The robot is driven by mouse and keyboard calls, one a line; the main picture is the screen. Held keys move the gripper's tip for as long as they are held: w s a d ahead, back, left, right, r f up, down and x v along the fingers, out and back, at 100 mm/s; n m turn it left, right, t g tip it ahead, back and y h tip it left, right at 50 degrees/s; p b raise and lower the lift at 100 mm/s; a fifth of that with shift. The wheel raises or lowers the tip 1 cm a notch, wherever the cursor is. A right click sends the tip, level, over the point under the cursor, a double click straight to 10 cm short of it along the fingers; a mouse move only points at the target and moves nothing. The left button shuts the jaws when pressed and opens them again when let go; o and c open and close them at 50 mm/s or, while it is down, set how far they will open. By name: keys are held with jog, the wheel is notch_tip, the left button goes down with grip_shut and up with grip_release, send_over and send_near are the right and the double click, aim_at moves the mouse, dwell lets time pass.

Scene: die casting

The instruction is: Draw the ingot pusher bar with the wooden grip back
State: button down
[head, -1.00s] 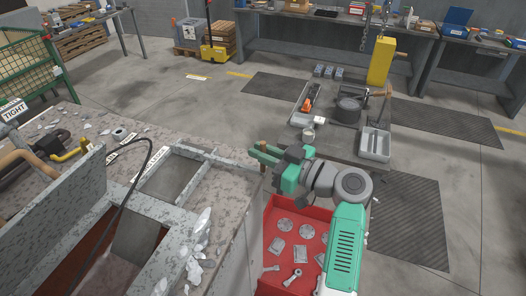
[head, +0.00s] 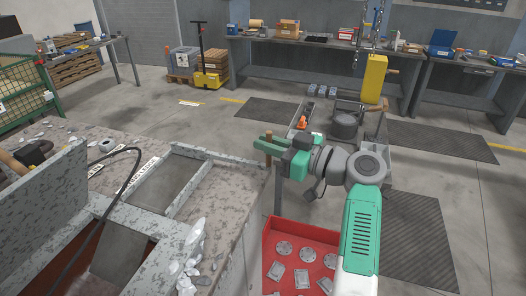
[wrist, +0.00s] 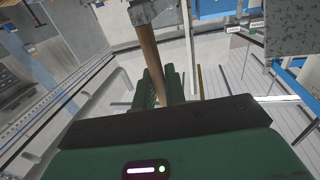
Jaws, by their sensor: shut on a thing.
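The ingot pusher's wooden grip (head: 268,155) stands upright at the right end of the framed channel (head: 176,184) on the machine top. My gripper (head: 268,144) is shut on it, just beyond the machine's edge. In the wrist view the brown grip (wrist: 149,62) runs up from between my green fingers (wrist: 158,88) to a grey metal piece (wrist: 153,12).
A red bin (head: 291,240) with metal castings stands below my arm, right of the machine. A raised grey lid (head: 42,200) and black cable (head: 98,215) are at left. Small castings or scraps (head: 193,250) lie near the front edge. Floor mats lie at right.

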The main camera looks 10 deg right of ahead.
jog(key=shift+d+f, duration=0.1)
jog(key=shift+f, duration=0.1)
jog(key=c, duration=1.5)
grip_release()
jog(key=shift+w+d+r, duration=0.1)
jog(key=shift+w+r, duration=0.05)
jog(key=shift+w, duration=0.05)
jog(key=shift+c, duration=0.2)
jog(key=v, duration=0.7)
jog(key=shift+s+d, duration=0.3)
